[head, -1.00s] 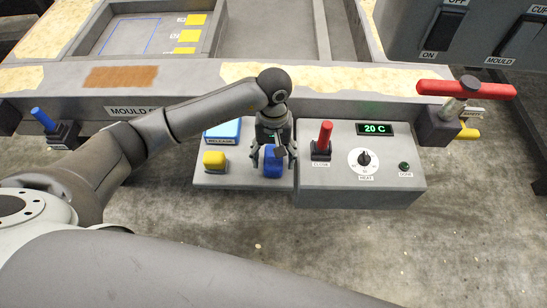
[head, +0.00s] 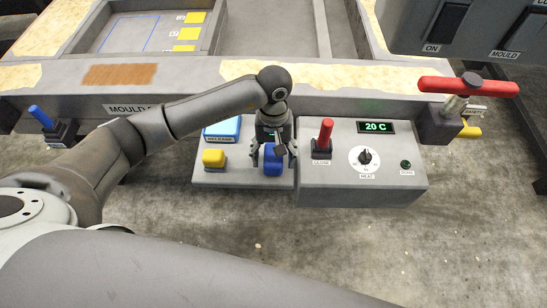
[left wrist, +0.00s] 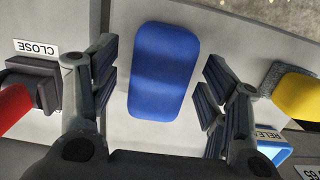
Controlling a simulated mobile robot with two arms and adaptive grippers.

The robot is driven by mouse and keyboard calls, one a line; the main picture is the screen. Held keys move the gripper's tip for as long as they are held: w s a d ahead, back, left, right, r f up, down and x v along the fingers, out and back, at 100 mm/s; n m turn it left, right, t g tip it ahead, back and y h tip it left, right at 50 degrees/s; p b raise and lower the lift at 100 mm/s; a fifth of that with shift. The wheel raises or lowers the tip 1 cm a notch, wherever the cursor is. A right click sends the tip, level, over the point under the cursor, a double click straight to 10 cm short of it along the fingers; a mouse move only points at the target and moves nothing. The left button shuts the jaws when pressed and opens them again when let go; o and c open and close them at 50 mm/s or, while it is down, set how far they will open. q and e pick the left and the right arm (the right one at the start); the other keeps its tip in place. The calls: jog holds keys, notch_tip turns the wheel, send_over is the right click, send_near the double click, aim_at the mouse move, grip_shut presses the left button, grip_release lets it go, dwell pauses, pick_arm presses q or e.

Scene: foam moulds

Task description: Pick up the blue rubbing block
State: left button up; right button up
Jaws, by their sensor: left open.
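The blue rubbing block (head: 273,160) stands on the grey shelf left of the control box in the head view. In the left wrist view the blue block (left wrist: 163,72) lies between my two open fingers, with a gap on each side. My left gripper (head: 273,157) is above and around the block, open and pointing down; it also shows in the left wrist view (left wrist: 158,95). The gripper hides part of the block's upper end in the head view. My right gripper is not in view.
Close on the right stands the red close lever (head: 325,134) on the control box (head: 400,190). The mould bench (head: 190,105) runs behind.

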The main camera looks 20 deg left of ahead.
aim_at(273, 153)
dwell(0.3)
pick_arm(q)
jog(key=c, duration=1.2)
jog(key=shift+r, duration=0.1)
jog(key=shift+r+p, duration=0.15)
jog(key=shift+p, duration=0.2)
notch_tip(273, 153, up, 10)
jog(key=shift+r+b, duration=0.1)
jog(key=shift+b, duration=0.35)
